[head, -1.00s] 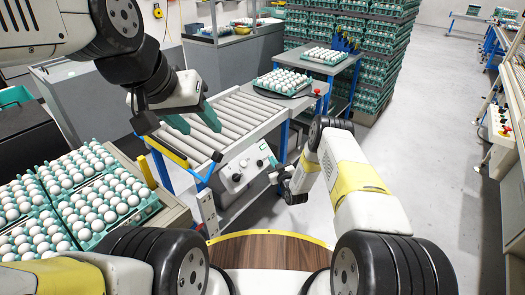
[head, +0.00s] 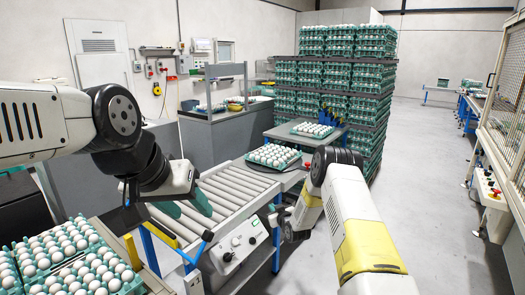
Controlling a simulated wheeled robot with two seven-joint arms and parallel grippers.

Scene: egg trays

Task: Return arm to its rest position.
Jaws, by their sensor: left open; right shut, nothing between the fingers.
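My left arm comes in from the left in the head view. My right arm, white with yellow bands, reaches forward from the lower right. Its gripper (head: 278,214) is small and partly hidden by the dark wrist, beside the conveyor's right edge. I see nothing held in it. An egg tray (head: 273,167) stands at the conveyor's far end, clear of both grippers.
Filled egg trays (head: 130,284) lie at the lower left, beneath my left arm. Another egg tray (head: 312,137) is on a small table behind the conveyor. Stacked green trays (head: 345,50) stand at the back. The floor (head: 425,170) on the right is clear.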

